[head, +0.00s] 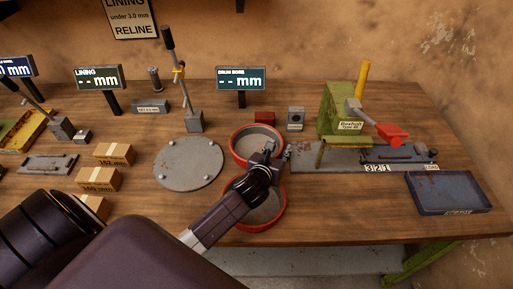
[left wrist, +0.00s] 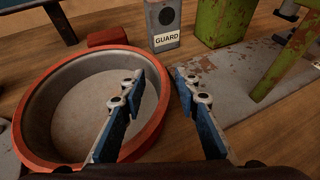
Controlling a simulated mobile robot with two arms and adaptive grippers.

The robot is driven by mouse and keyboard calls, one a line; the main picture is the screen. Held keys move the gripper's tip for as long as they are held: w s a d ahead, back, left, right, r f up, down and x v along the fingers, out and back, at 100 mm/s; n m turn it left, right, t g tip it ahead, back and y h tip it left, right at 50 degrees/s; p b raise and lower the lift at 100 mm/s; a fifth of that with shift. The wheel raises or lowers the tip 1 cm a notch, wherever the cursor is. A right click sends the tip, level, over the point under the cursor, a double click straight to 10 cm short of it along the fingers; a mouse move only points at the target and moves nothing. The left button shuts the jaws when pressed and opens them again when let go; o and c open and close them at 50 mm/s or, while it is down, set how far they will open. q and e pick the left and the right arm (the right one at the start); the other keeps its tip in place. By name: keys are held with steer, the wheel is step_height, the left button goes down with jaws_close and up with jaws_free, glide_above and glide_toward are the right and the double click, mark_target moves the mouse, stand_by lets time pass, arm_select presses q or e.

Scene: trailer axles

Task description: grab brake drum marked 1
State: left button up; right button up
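Two red-rimmed brake drums with grey insides lie on the wooden bench in the head view. The far drum (head: 235,140) is behind the near drum (head: 280,213), which my left arm partly covers. I see no number on either. My left gripper (head: 277,148) is at the right side of the far drum. In the left wrist view the far drum (left wrist: 35,95) fills the left, and my left gripper (left wrist: 165,78) is open. The drum's right rim shows between its two fingers; I cannot tell whether they touch it. My right gripper is not in view.
A red block (head: 264,117) and a grey GUARD box (head: 295,119) stand behind the far drum. A green press (head: 342,110) on a grey plate is to the right, with a blue tray (head: 447,208) beyond. A round grey plate (head: 188,165) lies left.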

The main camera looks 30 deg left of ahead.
arm_select(q)
steer(key=shift+s+r, duration=0.1)
steer(key=shift+c, duration=0.4)
jaws_close()
steer(key=shift+r, duration=0.1)
